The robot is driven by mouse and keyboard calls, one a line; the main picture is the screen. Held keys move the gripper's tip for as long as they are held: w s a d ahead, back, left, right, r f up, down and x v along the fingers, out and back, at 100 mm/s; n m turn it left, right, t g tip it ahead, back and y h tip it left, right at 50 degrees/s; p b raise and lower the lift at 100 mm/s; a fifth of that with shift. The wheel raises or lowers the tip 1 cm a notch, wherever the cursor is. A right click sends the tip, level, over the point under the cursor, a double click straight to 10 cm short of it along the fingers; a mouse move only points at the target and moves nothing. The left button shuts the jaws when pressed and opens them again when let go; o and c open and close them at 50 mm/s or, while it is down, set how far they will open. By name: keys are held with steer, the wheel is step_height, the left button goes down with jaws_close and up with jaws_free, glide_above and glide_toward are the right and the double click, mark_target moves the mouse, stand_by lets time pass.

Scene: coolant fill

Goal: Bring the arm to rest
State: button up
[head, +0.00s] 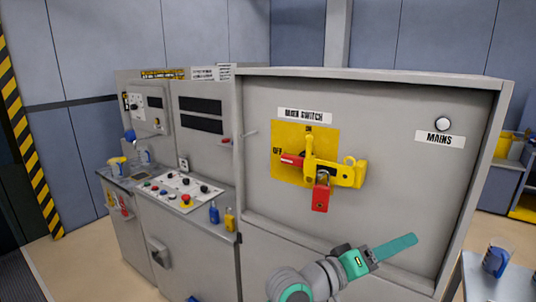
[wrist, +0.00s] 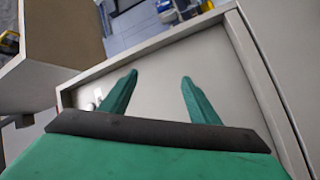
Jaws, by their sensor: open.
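My arm reaches up from the bottom of the head view. My gripper (head: 408,243) is in front of the lower right part of the grey cabinet, pointing right. In the wrist view its two green fingers (wrist: 155,85) stand apart with nothing between them. Behind them is a pale grey panel with a raised rim; whether the fingers touch it I cannot tell.
The cabinet (head: 390,110) carries a yellow main switch plate (head: 290,140) with a red padlock (head: 321,192) hanging from a yellow hasp (head: 350,173). A control desk (head: 150,200) stands at left. A table (head: 480,285) with a blue item (head: 495,261) stands at lower right.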

steer(key=a+f+n+t+y, duration=0.2)
steer(key=a+f+n+t, duration=0.2)
steer(key=f, duration=0.3)
steer(key=a+f+n+t+y, duration=0.3)
steer(key=f+t, duration=0.2)
steer(key=f, duration=0.3)
steer(key=s+a+f+n+t+y, duration=0.1)
steer(key=s+a+f+n+y, duration=0.1)
steer(key=s+a+f+y, duration=0.35)
steer(key=s+a+f+n+t+y, duration=0.1)
steer(key=s+a+f+y, duration=0.15)
steer(key=f, duration=0.55)
steer(key=s+a+f+m+g+y, duration=0.15)
steer(key=s+a+f, duration=0.25)
steer(key=s, duration=0.4)
steer(key=s+a+f+y, duration=0.2)
steer(key=s+a+f, duration=0.15)
steer(key=s, duration=0.35)
steer(key=s+a+m, duration=0.2)
steer(key=s+m, duration=0.1)
steer(key=s, duration=0.4)
steer(key=s+a+m+y, duration=0.1)
steer(key=s+a+m, duration=0.1)
steer(key=s, duration=0.5)
steer(key=shift+s+a+r+m+g, duration=0.2)
steer(key=shift+a+r+m+g, duration=0.15)
steer(key=shift+a+m+g, duration=0.15)
